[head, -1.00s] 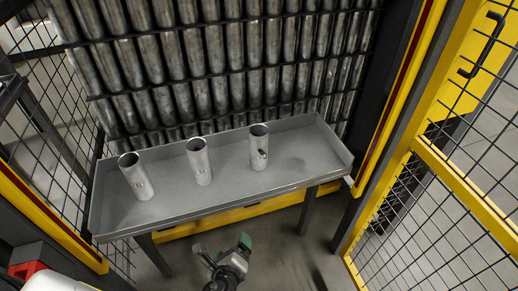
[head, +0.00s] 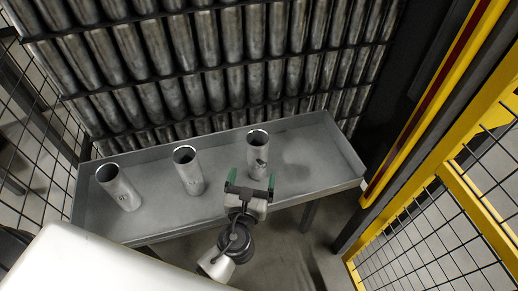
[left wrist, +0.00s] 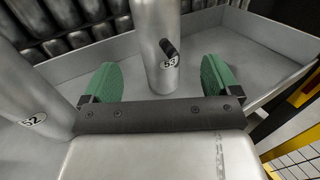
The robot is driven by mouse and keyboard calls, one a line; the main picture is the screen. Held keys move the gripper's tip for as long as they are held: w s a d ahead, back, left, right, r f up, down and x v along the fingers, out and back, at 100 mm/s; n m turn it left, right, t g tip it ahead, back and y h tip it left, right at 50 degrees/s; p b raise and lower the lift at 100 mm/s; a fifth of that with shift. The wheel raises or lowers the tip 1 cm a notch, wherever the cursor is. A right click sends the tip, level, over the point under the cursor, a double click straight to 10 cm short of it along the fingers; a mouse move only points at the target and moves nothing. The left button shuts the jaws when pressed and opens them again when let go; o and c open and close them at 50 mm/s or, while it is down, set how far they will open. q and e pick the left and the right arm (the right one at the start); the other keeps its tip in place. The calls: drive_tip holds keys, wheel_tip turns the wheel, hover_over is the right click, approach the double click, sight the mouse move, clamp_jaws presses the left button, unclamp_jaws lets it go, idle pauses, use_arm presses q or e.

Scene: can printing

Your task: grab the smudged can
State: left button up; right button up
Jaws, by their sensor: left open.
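Three open-topped silver cans stand upright in a grey metal tray (head: 325,165). The right can (head: 258,152) is the smudged one; in the left wrist view this can (left wrist: 152,72) shows a black smear by its printed number. The middle can (head: 188,170) and the left can (head: 118,188) stand apart to its left. My left gripper (head: 251,184) is open, with green finger pads, at the near side of the smudged can. In the left wrist view the can stands between and just beyond the open pads (left wrist: 157,80), with gaps on both sides. My right gripper is out of view.
A rack (head: 215,60) packed with rows of cans rises behind the tray. The tray has a raised rim. A yellow-framed mesh fence (head: 455,190) stands at the right, with another mesh panel at the left. The tray's right end is empty.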

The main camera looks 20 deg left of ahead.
sight(256, 162)
use_arm(q)
drive_tip(key=w, duration=0.5)
drive_tip(key=w+a, duration=0.1)
drive_tip(key=w, duration=0.2)
drive_tip(key=c, duration=1)
drive_tip(key=shift+r, duration=0.15)
